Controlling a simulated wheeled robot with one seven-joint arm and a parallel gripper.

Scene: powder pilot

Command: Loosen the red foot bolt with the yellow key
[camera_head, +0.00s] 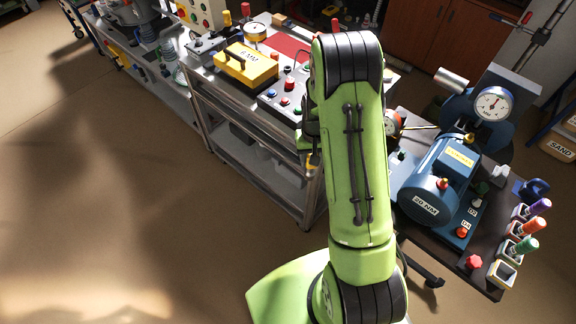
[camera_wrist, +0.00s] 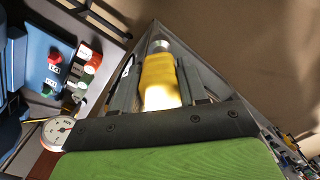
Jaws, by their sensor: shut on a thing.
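The yellow key (camera_wrist: 159,80) is in my gripper (camera_wrist: 160,72), its yellow grip between the two grey fingers and its silver end pointing away from the wrist. The red foot bolt (camera_head: 461,232) is on the blue base plate beside the label D1, in front of the blue motor. In the wrist view the red bolt (camera_wrist: 54,57) is at the upper left, apart from the key. A green bolt (camera_head: 477,202) is by label D2.
A key rack (camera_head: 502,274) at the bench's right edge has an empty front slot and purple, orange and green keys behind. A red star knob (camera_head: 473,262) is close by. The blue motor (camera_head: 433,184) and dial gauge (camera_head: 493,104) stand behind. A cluttered trolley (camera_head: 262,170) is left; floor beyond is open.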

